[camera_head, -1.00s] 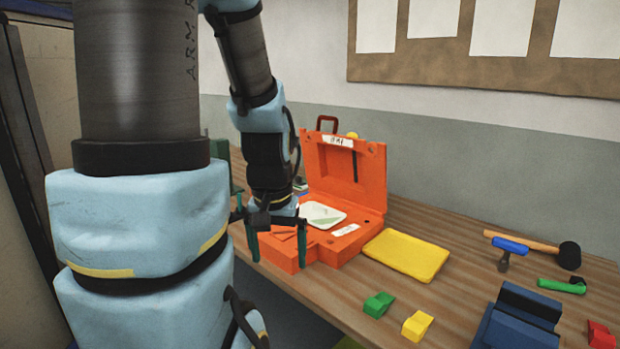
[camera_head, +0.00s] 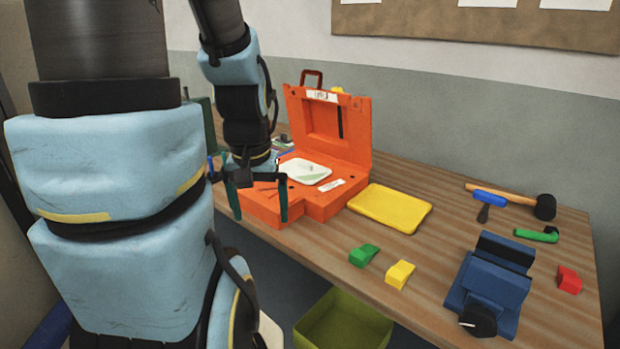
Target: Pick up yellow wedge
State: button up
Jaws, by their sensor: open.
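The yellow wedge (camera_head: 400,274) is a small block on the front part of the wooden table, just right of a green wedge (camera_head: 364,255). Nothing covers it. My gripper (camera_head: 257,205) points down at the left, in front of the orange case, with its two green fingers spread apart and nothing seen between them. The wedge lies well to the right of my gripper and nearer the camera.
The open orange case (camera_head: 345,125) stands behind my gripper. A yellow tray (camera_head: 391,207) lies beyond the wedges. A blue vise (camera_head: 490,285), red block (camera_head: 569,279), green tool (camera_head: 537,235), blue-handled tool (camera_head: 490,199) and mallet (camera_head: 544,206) are right. A green bin (camera_head: 345,325) is below the table's front edge.

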aim_at(397, 276)
jog(key=k+l+u, duration=0.15)
jog(key=k+u, duration=0.2)
jog(key=k+l+u, duration=0.1)
jog(key=k+u, duration=0.5)
jog(key=u, duration=0.15)
